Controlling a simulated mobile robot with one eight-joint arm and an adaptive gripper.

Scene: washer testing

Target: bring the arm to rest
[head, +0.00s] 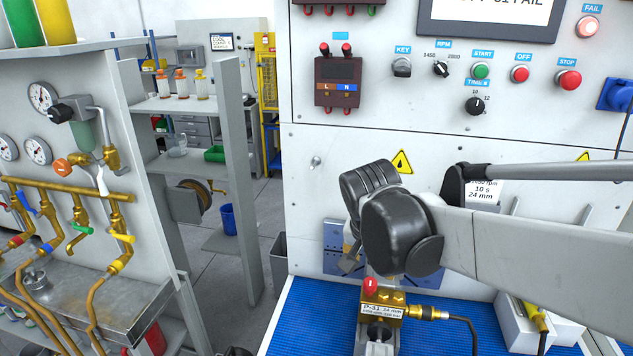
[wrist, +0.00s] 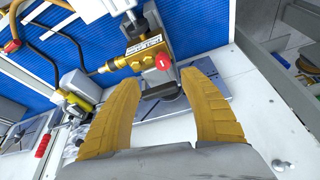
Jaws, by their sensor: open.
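My arm (head: 540,240) reaches in from the right in the head view, in front of the white test panel. Its dark wrist is above the blue mat. My gripper (wrist: 168,90) shows in the wrist view with its two yellow fingers wide apart and nothing between them. In the head view the fingers are mostly hidden behind the wrist. A brass block with a label (head: 382,308) and a red knob stands below my wrist. The block also shows in the wrist view (wrist: 148,50), beyond the fingertips, apart from them.
The blue mat (head: 310,320) covers the bench. The panel has buttons, knobs and a screen (head: 490,15) reading FAIL. A pipe stand with gauges (head: 40,97) is at the left. A black cable (head: 462,325) runs from the block.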

